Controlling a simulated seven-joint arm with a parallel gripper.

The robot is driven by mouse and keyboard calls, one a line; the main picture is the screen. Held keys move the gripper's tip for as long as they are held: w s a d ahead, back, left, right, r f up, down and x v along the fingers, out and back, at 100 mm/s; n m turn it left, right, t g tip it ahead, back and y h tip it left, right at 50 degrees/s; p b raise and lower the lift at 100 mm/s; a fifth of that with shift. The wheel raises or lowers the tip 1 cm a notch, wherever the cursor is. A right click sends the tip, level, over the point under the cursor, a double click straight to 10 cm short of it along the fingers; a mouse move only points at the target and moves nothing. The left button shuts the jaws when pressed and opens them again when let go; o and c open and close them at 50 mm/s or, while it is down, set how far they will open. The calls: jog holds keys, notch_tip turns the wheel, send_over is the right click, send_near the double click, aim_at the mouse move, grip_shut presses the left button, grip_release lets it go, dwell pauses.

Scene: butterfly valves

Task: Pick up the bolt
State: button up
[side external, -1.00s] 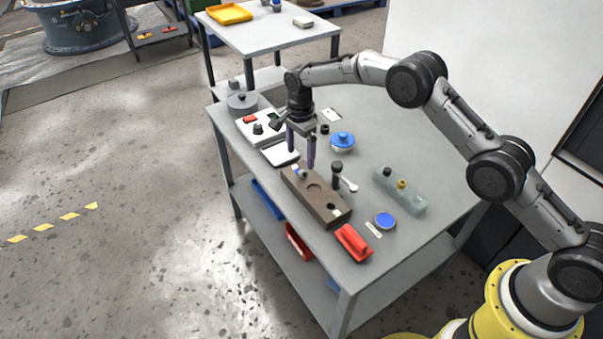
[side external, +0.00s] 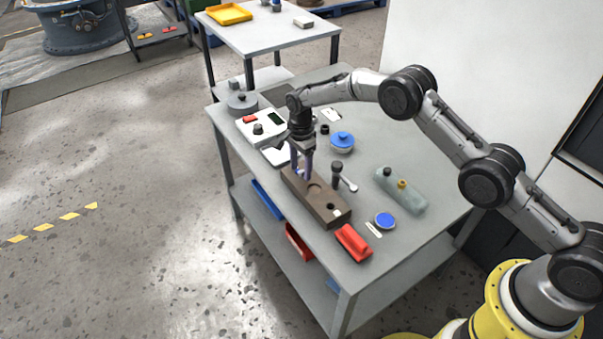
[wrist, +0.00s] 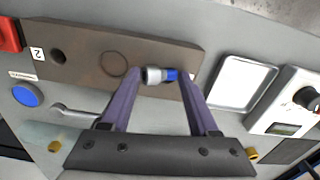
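The bolt is a small piece with a grey part and a blue end. It shows in the wrist view (wrist: 158,75) at one end of the brown block (wrist: 85,50). My gripper (wrist: 162,77) has its two purple fingers on either side of the bolt, and they look open with a slim gap. In the side view my gripper (side external: 301,172) points down over the far end of the brown block (side external: 328,202). The fingers mostly hide the bolt there. I cannot tell whether they touch it.
A dark upright knob with a silver handle (side external: 348,184) stands close beside the block. A red piece (side external: 353,242), a blue disc (side external: 385,220), a clear bottle-like piece (side external: 402,192) and a blue-lidded jar (side external: 342,141) stand around. A white tray (wrist: 240,82) and control box (wrist: 292,108) lie beyond.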

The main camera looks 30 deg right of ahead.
grip_shut()
jog(key=shift+r, duration=0.15)
